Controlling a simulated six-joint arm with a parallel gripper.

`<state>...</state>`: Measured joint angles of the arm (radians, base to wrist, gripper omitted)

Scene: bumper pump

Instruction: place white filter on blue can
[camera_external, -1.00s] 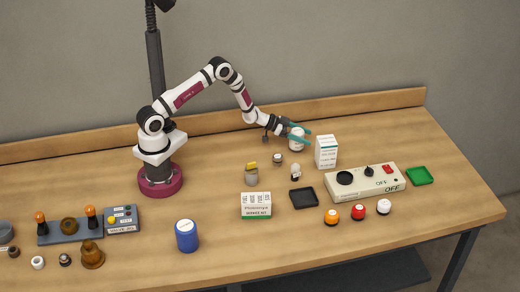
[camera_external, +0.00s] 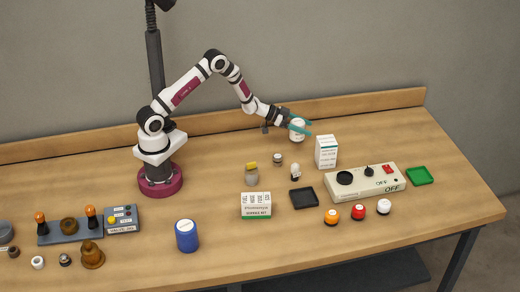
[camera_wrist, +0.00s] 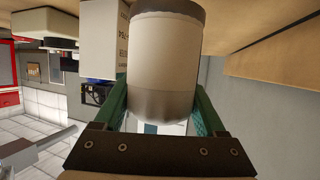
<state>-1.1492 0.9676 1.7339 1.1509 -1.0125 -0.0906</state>
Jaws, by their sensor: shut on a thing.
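The white filter (camera_external: 297,132) is a white cylinder held between the teal fingers of my gripper (camera_external: 301,127), towards the back of the table. In the wrist view the white filter (camera_wrist: 165,60) fills the space between the two green fingers (camera_wrist: 160,108), with a dark band at its top edge. It appears slightly raised off the table, though the exact gap is hard to tell. The blue can (camera_external: 187,236) stands upright at the front of the table, left of centre, far from my gripper. It has a pale top.
A white box (camera_external: 326,152) stands just right of my gripper. A cream panel with OFF labels (camera_external: 345,190), a black tray (camera_external: 304,198), a Phizomya-like labelled box (camera_external: 256,206) and several small bottles lie in front. Table is clear between my base and the blue can.

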